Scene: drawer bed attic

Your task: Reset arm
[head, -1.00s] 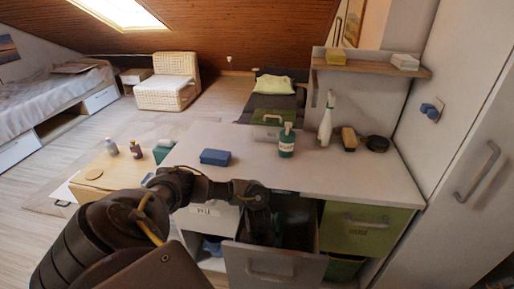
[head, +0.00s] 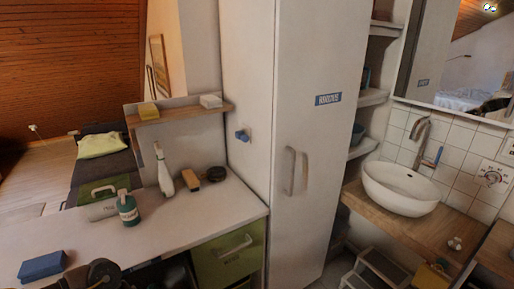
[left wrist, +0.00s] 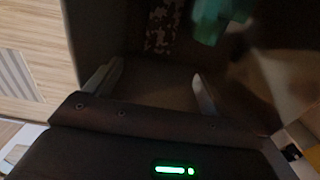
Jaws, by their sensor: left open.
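My left gripper (left wrist: 153,88) shows in the left wrist view with its two pale fingers apart and nothing between them. It is in a dark space, with a blurred teal thing (left wrist: 212,18) and a dark patterned thing (left wrist: 160,25) beyond the fingers. In the head view only a dark piece of my left arm shows at the bottom left, in front of the counter (head: 150,225); its gripper is out of that picture. My right arm and gripper are in neither view.
On the counter are a blue box (head: 42,266), a green bottle (head: 128,210), a white bottle (head: 163,170), a brush (head: 190,180) and a dark round thing (head: 215,174). A green drawer (head: 228,255) is below. A tall cabinet (head: 300,120) and a washbasin (head: 400,188) stand right.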

